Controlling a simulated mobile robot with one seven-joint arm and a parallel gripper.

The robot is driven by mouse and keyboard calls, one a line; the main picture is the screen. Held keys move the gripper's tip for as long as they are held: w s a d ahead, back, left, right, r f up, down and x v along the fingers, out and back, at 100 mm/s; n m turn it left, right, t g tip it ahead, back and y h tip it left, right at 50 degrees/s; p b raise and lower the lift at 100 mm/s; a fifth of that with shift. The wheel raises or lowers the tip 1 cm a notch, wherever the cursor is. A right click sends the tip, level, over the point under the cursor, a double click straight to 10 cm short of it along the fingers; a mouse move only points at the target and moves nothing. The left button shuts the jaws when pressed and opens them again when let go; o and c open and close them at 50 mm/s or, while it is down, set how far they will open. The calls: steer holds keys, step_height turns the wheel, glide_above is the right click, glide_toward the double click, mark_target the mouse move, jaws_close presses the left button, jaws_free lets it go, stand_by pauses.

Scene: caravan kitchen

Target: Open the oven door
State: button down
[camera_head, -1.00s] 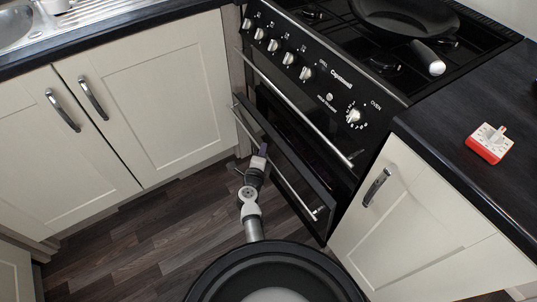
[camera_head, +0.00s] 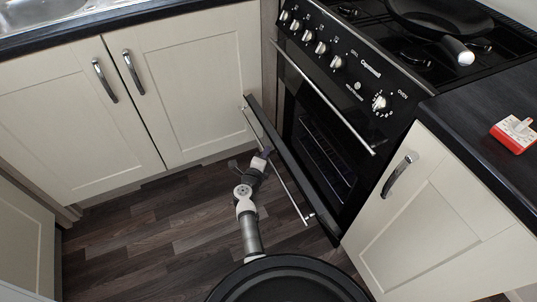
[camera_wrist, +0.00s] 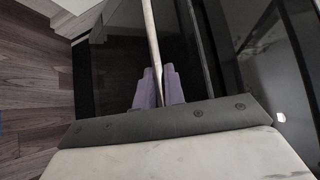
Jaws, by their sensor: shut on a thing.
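The oven is a black cooker with a row of silver knobs. Its lower oven door (camera_head: 290,172) is tilted partly open, with a gap between its top edge and the dark oven cavity (camera_head: 327,160). A long silver handle (camera_head: 298,202) runs across the door's front. My gripper (camera_head: 265,155) is at the handle, left of its middle. In the wrist view the purple fingertips (camera_wrist: 159,88) are closed on both sides of the handle bar (camera_wrist: 152,35).
The upper grill door with its own handle (camera_head: 325,96) is shut. Cream cupboards (camera_head: 195,85) stand close on the left and another cupboard (camera_head: 430,195) on the right. A frying pan (camera_head: 425,15) is on the hob. The dark wood floor (camera_head: 180,215) in front is clear.

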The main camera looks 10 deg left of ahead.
steer(key=shift+d+f, duration=0.15)
steer(key=c, duration=1.6)
jaws_free()
steer(key=shift+o, duration=0.6)
steer(key=s+a+r+p, duration=0.2)
steer(key=s+p, duration=0.4)
steer(key=s, duration=0.7)
steer(key=shift+s+p, duration=0.2)
steer(key=shift+p, duration=0.2)
steer(key=shift+c, duration=0.3)
